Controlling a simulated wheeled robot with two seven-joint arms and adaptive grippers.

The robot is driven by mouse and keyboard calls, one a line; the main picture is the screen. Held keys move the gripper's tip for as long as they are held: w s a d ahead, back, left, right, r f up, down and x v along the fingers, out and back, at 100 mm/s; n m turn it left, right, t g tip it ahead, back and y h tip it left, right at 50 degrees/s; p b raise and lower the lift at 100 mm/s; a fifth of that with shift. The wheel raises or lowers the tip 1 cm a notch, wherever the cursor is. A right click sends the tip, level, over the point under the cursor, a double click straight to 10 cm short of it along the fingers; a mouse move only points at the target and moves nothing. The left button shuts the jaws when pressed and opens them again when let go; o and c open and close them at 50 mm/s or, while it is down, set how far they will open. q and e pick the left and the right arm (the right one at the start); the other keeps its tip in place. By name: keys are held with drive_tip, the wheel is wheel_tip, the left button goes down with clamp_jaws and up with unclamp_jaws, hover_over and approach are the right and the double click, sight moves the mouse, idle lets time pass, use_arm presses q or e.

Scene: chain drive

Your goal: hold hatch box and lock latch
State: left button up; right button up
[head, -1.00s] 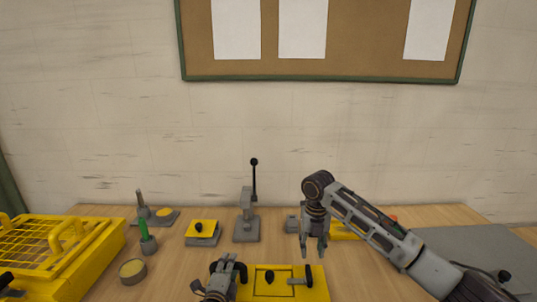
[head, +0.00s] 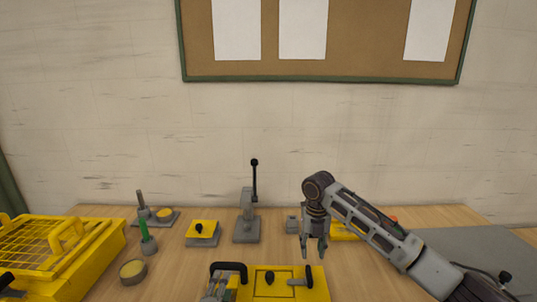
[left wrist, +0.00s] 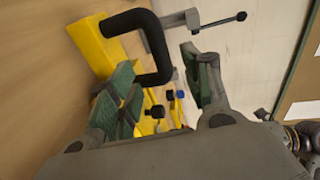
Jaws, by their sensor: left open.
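The yellow hatch box (head: 258,291) sits at the bottom middle of the head view. It has a hatch lid with a black knob (head: 270,276), a grey latch (head: 297,282) on the right, and black handles at the left (head: 228,267) and right (head: 309,276). My left gripper (head: 217,287) is low at the box's left side, partly cut off. In the left wrist view, its green-padded fingers (left wrist: 160,66) are apart, and the left black handle (left wrist: 147,32) reaches between or just ahead of them. My right gripper (head: 314,252) points down behind the box, fingers apart and empty.
Behind stand a lever press (head: 246,225), a yellow-topped block (head: 202,231) and a small grey block (head: 292,224). Left are a green-handled tool (head: 147,240), a round tin (head: 132,271) and a yellow basket (head: 55,255). A grey mat (head: 465,245) lies right.

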use_arm(q)
drive_tip(key=shift+v, duration=1.25)
